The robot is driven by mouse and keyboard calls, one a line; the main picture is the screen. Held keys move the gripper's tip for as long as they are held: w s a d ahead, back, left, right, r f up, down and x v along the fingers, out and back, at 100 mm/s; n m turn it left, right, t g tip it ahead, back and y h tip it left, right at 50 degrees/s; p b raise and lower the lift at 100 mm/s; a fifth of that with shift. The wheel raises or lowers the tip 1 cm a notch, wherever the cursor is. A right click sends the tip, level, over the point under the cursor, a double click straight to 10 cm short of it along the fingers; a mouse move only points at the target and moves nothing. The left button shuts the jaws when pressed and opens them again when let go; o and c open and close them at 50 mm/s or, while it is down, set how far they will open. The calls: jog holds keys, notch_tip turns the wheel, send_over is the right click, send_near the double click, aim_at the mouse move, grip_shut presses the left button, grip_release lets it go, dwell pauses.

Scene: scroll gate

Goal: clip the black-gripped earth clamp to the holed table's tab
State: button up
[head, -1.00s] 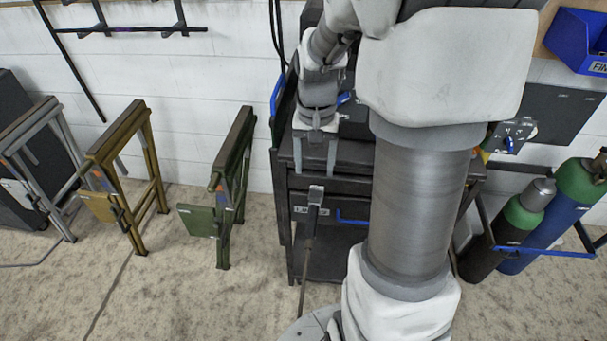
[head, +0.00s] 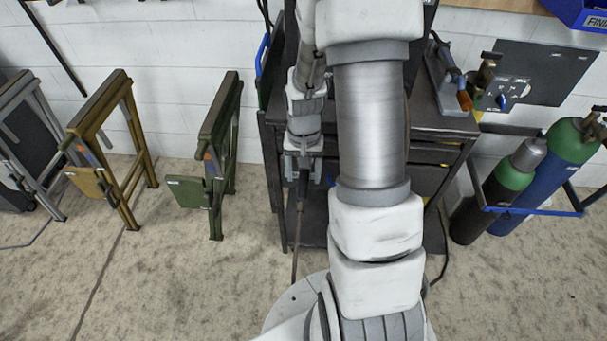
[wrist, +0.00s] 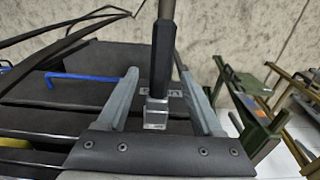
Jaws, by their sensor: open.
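The black-gripped clamp (wrist: 161,62) stands between my fingers in the wrist view, with a pale metal block at its near end. In the head view its black grip (head: 303,188) shows just below my gripper (head: 303,168), a thin cable running down from it. My gripper (wrist: 158,80) is open, one finger on each side of the grip, with gaps visible. Three folded tables stand to the left: green (head: 214,130), yellow (head: 100,105) and grey (head: 38,130). The green one has a flat tab (head: 188,191). I cannot tell which table is holed.
A dark cart (head: 430,122) with drawers stands behind my arm. Gas cylinders (head: 505,190) stand in a blue-railed rack at right. The floor before the tables is clear.

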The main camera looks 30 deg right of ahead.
aim_at(300, 209)
jog(key=shift+f, duration=0.2)
grip_shut()
dwell(0.3)
dwell(1.0)
dwell(0.3)
dwell(1.4)
jog(key=shift+s+a, duration=0.25)
jog(key=shift+s, duration=0.1)
dwell(0.6)
jog(key=shift+s+a+b, duration=0.15)
jog(key=shift+s+a, duration=0.6)
jog(key=shift+s, duration=0.35)
jog(key=shift+s+a+b, duration=0.1)
jog(key=shift+s+a, duration=0.6)
jog(key=shift+s, duration=0.35)
jog(key=shift+s+a+b, duration=0.15)
jog(key=shift+s+a, duration=0.6)
jog(key=shift+s, duration=0.35)
